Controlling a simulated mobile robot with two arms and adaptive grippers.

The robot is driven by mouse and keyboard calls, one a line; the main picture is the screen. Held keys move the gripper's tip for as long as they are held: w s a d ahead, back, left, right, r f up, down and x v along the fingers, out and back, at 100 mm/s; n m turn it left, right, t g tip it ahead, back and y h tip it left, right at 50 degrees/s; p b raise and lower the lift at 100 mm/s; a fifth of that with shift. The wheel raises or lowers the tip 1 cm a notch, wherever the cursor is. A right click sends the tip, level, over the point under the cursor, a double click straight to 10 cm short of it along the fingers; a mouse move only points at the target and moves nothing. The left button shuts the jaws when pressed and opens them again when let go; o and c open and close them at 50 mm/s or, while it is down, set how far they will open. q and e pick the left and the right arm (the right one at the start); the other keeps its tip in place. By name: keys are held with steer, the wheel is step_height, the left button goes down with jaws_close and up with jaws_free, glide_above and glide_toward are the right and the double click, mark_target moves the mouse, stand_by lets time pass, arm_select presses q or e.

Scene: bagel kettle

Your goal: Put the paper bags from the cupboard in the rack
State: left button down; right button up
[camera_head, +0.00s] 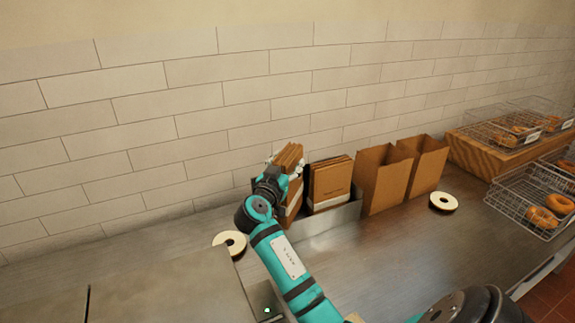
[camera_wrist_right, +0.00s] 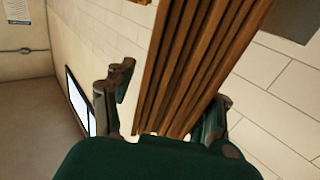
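My right gripper (camera_head: 283,165) is at the left end of the metal rack (camera_head: 335,217) on the counter. Its fingers are spread on either side of a stack of brown paper bags (camera_head: 290,157). In the right wrist view, the bag stack (camera_wrist_right: 195,70) rises between the fingers of the gripper (camera_wrist_right: 165,105), with a gap at the left finger. The stack stands upright, slightly tilted, at the rack's left section; its lower part is partly hidden. A second stack of folded paper bags (camera_head: 330,182) stands in the rack just right of it. My left gripper is out of view.
Two open brown bags (camera_head: 383,178) (camera_head: 428,165) stand right of the rack. Wire baskets with bagels (camera_head: 535,208) are at the right. A tiled wall closes the back.

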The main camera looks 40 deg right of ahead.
steer(key=shift+o, duration=0.9)
steer(key=shift+r, duration=0.1)
steer(key=shift+r+p, duration=0.2)
steer(key=shift+p, duration=0.1)
steer(key=b+v, duration=0.3)
steer(key=v, duration=0.4)
steer(key=shift+s+a, duration=0.15)
steer(key=shift+a, duration=0.1)
